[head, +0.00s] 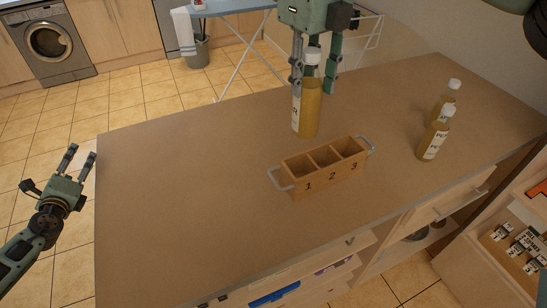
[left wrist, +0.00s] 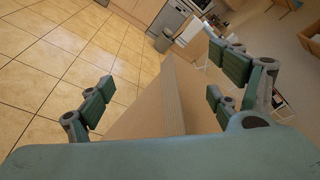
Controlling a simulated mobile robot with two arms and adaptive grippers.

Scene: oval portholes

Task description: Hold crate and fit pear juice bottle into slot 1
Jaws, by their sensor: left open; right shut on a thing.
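The wooden crate (head: 327,171) stands on the counter in the head view, with three empty slots marked 1, 2, 3 from left to right and a metal handle at each end. My right gripper (head: 314,80) is shut on a bottle (head: 307,112) with yellowish contents and a white cap. It holds this bottle upright behind the crate; its label is mostly turned away, and whether its base touches the counter is unclear. My left gripper (head: 81,160) is open and empty off the counter's left edge, well apart from the crate. Its open fingers also show in the left wrist view (left wrist: 165,95).
The counter (head: 190,200) is clear left of the crate.

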